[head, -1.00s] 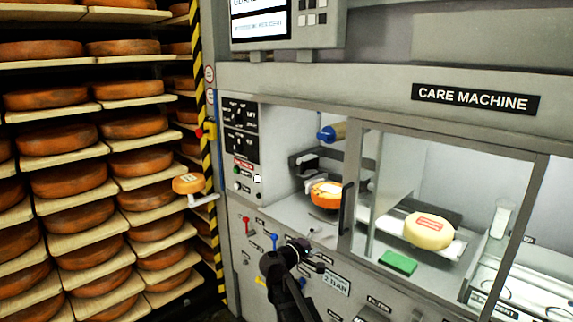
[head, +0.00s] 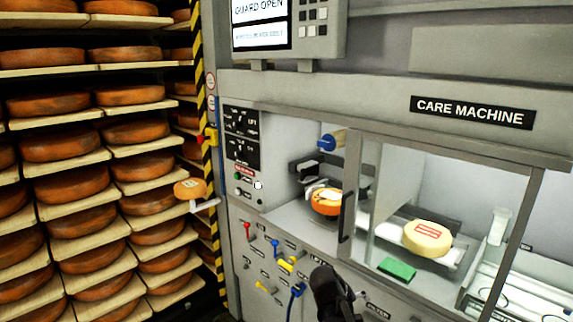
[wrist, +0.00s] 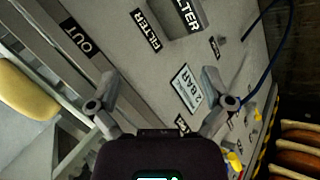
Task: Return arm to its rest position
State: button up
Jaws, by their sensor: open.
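My arm (head: 332,293) shows at the bottom middle of the head view, low in front of the care machine's lower panel. Its finger ends cannot be made out there. In the wrist view my gripper (wrist: 162,102) is open, with its two fingers spread wide and nothing between them. It faces the grey panel, with the FILTER and 2 BAR labels (wrist: 186,88) beyond the fingers. The care machine (head: 400,90) stands in front of me, its screen (head: 260,22) reading GUARD OPEN.
An orange cheese wheel (head: 326,202) sits in the machine's open left bay. A pale wheel (head: 427,238) lies behind the clear panel, near a green pad (head: 397,268). Shelves of cheese wheels (head: 72,182) fill the left. Levers and a blue hose (head: 297,290) are on the lower panel.

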jog(key=s+a+f+m+g+y+p, duration=0.1)
jog(key=s+a+m+g+y, duration=0.1)
jog(key=s+y, duration=0.4)
jog(key=shift+s+a+f+g+y+p, duration=0.4)
jog(key=shift+s+g, duration=0.2)
jog(key=shift+s, duration=1.8)
